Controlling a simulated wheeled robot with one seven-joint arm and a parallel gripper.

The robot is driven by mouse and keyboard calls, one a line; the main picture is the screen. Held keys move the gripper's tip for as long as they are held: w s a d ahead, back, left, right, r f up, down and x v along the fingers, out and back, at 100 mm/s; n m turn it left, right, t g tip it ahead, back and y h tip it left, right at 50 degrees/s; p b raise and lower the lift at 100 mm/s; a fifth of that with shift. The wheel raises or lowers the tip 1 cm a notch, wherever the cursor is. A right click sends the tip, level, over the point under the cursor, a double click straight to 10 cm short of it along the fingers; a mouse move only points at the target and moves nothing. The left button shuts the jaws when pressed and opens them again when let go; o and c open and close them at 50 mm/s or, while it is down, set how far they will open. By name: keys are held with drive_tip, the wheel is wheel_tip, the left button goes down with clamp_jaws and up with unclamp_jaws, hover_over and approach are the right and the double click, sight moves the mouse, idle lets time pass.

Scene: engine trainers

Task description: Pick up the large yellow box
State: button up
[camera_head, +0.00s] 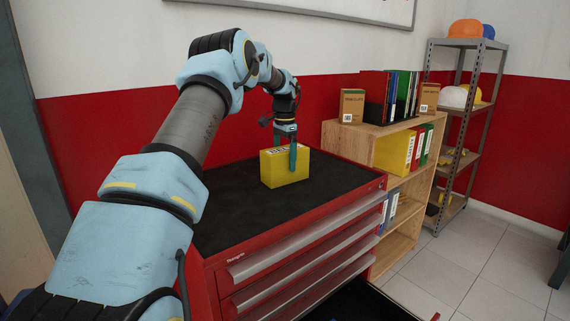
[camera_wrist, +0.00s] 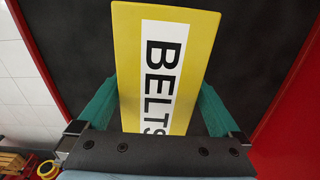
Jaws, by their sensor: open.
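The large yellow box (camera_head: 285,168) stands on the black top of the red tool cabinet in the head view. In the wrist view the yellow box (camera_wrist: 190,70) has a white label reading "BELTS" and lies between my two fingers. My gripper (camera_head: 292,157) points down at the box, with one green finger in front of its near face. In the wrist view my gripper (camera_wrist: 160,105) is open, with a finger on each side of the box. A narrow gap shows beside the box; contact cannot be made out.
The red tool cabinet (camera_head: 225,228) has a clear black top around the box and an open lower drawer (camera_head: 350,302). A wooden shelf (camera_head: 395,150) with binders and small boxes stands to the right. A metal rack (camera_head: 465,120) with helmets is beyond it. A red wall is behind.

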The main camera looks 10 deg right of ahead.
sight(285, 169)
drive_tip(key=shift+s+f+p, duration=0.15)
drive_tip(key=shift+f+p, duration=0.7)
drive_tip(key=shift+f, duration=1.3)
drive_tip(key=shift+c, duration=0.2)
drive_tip(key=c, duration=1.4)
drive_tip(key=shift+r, duration=0.1)
